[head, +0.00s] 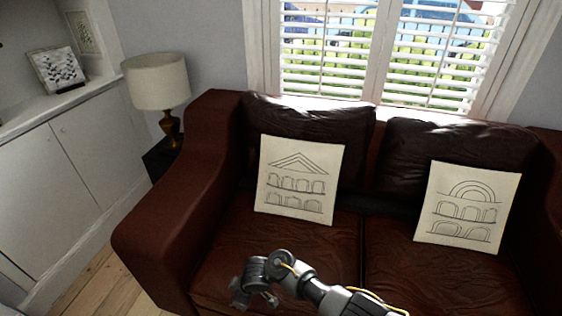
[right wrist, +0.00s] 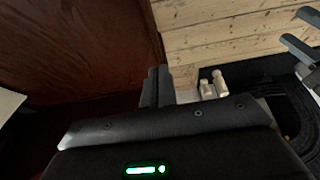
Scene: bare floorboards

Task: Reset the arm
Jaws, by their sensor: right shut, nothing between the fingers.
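My right arm comes in from the bottom right of the head view, over the front of the sofa seat. Its gripper (head: 254,297) points downward near the bottom edge. In the right wrist view the fingers of this right gripper (right wrist: 156,84) are together, with nothing held between them. The left gripper does not show in the head view.
A dark red leather sofa (head: 150,232) fills the middle, with two pale cushions bearing building drawings, one left (head: 299,180) and one right (head: 467,207). A lamp (head: 157,82) and white cabinet (head: 95,163) stand at left. Floorboards (right wrist: 225,27) show beside the sofa.

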